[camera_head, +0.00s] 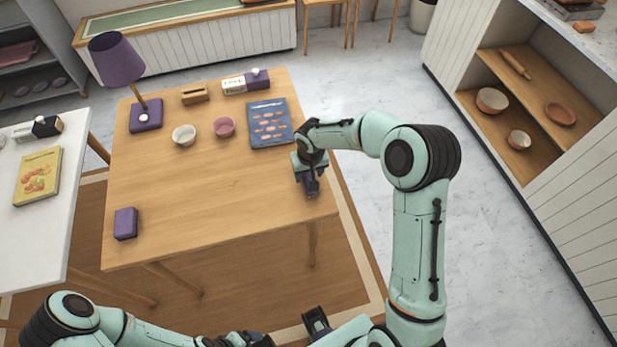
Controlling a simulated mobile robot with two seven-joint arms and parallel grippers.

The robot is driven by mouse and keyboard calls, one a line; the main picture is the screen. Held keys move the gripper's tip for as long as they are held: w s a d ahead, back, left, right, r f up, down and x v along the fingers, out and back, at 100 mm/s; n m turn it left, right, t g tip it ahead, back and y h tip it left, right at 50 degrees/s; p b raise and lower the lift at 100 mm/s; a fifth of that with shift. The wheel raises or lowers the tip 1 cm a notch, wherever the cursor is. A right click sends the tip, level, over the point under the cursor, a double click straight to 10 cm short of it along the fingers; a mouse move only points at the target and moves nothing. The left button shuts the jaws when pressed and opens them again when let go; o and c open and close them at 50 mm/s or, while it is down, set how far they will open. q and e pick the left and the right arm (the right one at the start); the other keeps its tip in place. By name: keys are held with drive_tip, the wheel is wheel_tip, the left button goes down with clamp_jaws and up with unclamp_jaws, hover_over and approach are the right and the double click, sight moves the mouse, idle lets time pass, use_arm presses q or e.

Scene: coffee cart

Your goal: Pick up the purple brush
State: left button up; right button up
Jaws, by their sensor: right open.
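My right gripper (312,188) points down at the right edge of the wooden table (215,205), with its jaws open. A small dark purplish shape shows at its fingertips; it may be the purple brush, but the gripper covers most of it and I cannot tell it from the fingers. A purple block (125,223) lies at the table's front left corner, far from both grippers; I see no bristles on it.
A blue book (269,123), a pink bowl (224,127), a white bowl (184,135) and a purple lamp (117,61) stand on the table's back half. A white table (30,225) with a yellow book (38,176) is at left. The wooden table's front middle is clear.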

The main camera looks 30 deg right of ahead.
drive_tip(key=shift+f+b, duration=0.25)
drive_tip(key=shift+b, duration=0.05)
idle(0.5)
idle(0.3)
drive_tip(key=c, duration=0.9)
